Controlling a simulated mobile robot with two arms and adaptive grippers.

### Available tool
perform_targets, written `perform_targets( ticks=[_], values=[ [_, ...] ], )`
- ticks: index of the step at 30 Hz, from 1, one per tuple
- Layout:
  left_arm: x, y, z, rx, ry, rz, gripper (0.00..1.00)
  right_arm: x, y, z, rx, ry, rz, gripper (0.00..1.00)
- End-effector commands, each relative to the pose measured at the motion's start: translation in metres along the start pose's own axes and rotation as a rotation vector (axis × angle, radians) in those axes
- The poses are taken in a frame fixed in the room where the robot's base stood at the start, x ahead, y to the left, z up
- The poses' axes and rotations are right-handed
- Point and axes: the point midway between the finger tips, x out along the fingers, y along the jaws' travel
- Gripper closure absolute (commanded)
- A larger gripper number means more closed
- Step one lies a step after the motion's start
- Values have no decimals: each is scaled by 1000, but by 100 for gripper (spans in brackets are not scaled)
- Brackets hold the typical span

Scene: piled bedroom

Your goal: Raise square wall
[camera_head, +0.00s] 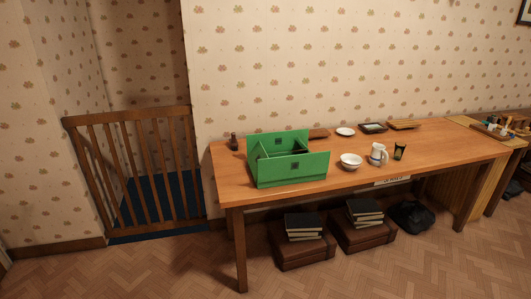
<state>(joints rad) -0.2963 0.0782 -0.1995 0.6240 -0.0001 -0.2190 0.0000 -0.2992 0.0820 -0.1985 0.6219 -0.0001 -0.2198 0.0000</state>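A green box (290,173) with an open top stands near the left end of the wooden table (445,153). Its back wall (279,141) and front wall stand up, and each carries a small dark mark. The left side shows a slanted green panel, and the inside is partly dark. The right end is mostly hidden behind the front wall, so I cannot tell how it stands. The marks are too small to read for certain. Neither of my grippers is in view.
A dark bottle (234,142) stands left of the box. A white bowl (351,161), a white jug (378,154) and a dark glass (400,151) stand to its right. Trays and a plate (345,132) lie behind. A wooden gate (138,170) is at the left.

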Motion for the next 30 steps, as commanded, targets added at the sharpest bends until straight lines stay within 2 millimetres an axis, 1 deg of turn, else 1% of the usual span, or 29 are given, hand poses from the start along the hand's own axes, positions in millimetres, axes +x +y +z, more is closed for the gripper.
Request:
perform_targets(
  ticks=[1, 5, 21, 23, 30],
  values=[
    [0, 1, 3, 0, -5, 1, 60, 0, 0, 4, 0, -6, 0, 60],
    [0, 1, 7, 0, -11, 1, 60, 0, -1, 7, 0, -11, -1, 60],
    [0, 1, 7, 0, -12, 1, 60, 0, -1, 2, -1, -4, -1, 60],
    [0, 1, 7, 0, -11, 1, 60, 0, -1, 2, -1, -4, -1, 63],
    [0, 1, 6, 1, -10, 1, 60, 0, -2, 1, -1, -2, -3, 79]
  ],
)
